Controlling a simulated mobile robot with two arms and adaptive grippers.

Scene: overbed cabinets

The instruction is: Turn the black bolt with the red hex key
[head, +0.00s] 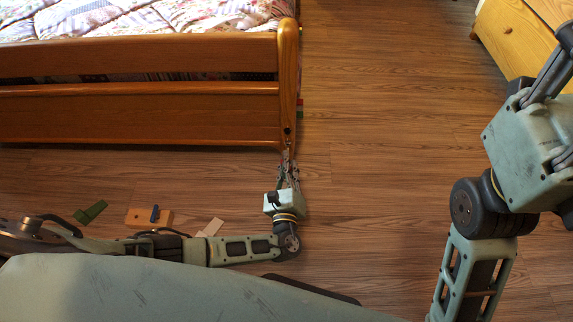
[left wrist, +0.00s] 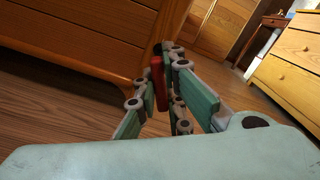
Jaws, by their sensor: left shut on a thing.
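The red hex key (left wrist: 157,82) is between the fingers of my left gripper (left wrist: 168,95) in the left wrist view, with the gripper shut on it. In the head view, my left gripper (head: 289,165) is just in front of the bed's corner post (head: 287,85). A small dark spot low on that post looks like the black bolt (head: 287,130). The fingertips are close below it; whether the key touches the bolt cannot be told. My right gripper (head: 545,85) is partly in view at the right edge, its fingertips out of frame.
The wooden footboard (head: 140,115) spans the left. On the floor lie a green piece (head: 90,211), a wooden block with a blue part (head: 135,217) and a pale block (head: 210,228). A wooden cabinet (head: 515,38) stands at the back right. The floor between is clear.

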